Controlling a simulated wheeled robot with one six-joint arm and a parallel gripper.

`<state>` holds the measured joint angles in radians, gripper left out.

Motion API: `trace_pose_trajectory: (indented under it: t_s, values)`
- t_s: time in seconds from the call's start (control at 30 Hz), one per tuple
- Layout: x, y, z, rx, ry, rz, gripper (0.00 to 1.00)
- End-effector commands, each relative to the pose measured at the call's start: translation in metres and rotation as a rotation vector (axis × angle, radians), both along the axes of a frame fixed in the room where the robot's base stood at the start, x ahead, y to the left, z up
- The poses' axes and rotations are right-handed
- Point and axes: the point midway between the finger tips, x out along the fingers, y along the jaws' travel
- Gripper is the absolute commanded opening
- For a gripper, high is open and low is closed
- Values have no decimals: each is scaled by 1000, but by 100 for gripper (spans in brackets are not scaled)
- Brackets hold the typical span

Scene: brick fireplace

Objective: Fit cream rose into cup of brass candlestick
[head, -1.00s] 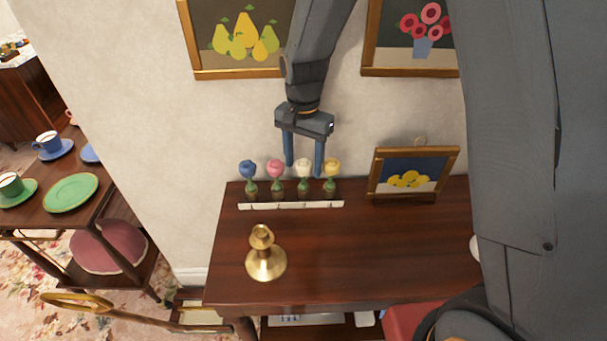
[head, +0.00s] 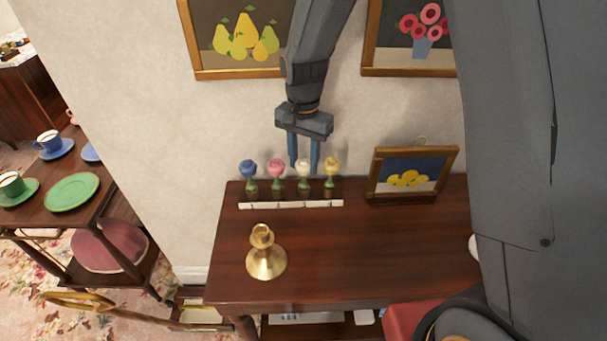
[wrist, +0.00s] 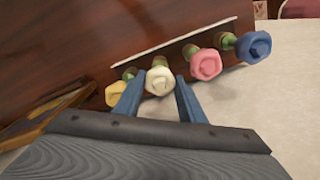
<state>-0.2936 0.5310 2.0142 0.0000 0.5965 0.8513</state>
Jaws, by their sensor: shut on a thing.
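The cream rose (head: 304,167) stands upright in the row of roses at the back of the wooden table, between the pink and yellow ones. My gripper (head: 304,169) is shut on the cream rose from above. In the wrist view the rose (wrist: 160,80) sits between the two blue fingertips (wrist: 157,84). Its stem is mostly hidden behind the bloom there. The brass candlestick (head: 266,260) stands upright at the front left of the table, apart from my gripper. Its cup (head: 262,232) is at the top.
The pink rose (head: 275,166), yellow rose (head: 331,167) and blue rose (head: 248,167) stand close by in the row. A framed picture (head: 412,174) stands to the right. The wall is just behind. The middle of the table (head: 350,250) is clear.

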Motion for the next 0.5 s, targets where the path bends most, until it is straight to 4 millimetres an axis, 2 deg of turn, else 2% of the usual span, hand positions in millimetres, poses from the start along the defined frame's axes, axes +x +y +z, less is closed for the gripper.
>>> trace_pose_trajectory:
  t_s: [0.5]
  values:
    - [0, 0, 9, 0, 0, 0, 20]
